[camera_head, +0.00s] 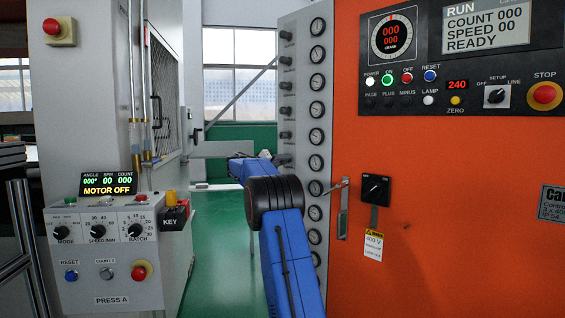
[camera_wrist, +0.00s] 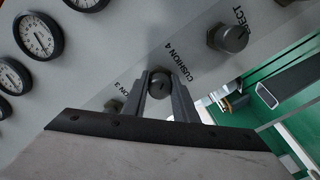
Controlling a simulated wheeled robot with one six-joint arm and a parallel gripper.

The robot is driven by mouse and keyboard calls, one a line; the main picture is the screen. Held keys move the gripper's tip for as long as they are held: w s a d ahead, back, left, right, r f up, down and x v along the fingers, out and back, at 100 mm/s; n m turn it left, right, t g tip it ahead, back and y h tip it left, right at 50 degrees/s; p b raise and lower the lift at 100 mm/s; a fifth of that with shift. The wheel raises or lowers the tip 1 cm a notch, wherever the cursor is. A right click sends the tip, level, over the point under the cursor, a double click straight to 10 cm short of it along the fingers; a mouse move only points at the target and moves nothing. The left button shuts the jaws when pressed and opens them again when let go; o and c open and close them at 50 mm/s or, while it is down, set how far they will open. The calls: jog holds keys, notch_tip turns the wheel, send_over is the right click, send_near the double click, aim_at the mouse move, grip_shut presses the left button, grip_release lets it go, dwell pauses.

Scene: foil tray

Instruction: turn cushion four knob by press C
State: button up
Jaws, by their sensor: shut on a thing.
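In the wrist view the cushion four knob (camera_wrist: 158,84) is a dark round knob beside the label "CUSHION 4" on a grey panel. My gripper (camera_wrist: 161,77) has one finger on each side of this knob and is shut on it. The fingers hide part of its sides. In the head view my blue arm reaches to the tall grey gauge panel (camera_head: 316,250), with its column of knobs and round gauges. The gripper and the held knob cannot be made out there. No label on the panel is readable in the head view.
The eject knob (camera_wrist: 230,38) sits close to the right in the wrist view, and another knob (camera_wrist: 113,106) lies left of the fingers. Gauges (camera_wrist: 38,36) line the left. An orange cabinet (camera_head: 450,200) stands right of my arm; the PRESS A console (camera_head: 105,255) stands left.

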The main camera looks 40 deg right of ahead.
jog(key=n, duration=0.5)
jog(key=shift+n, duration=0.3)
jog(key=n, duration=0.4)
jog(key=shift+n, duration=0.6)
jog(key=o, duration=1)
jog(key=shift+a, duration=0.1)
jog(key=shift+o, duration=0.2)
jog(key=a, duration=1.7)
jog(key=shift+s+a, duration=0.2)
dwell(0.7)
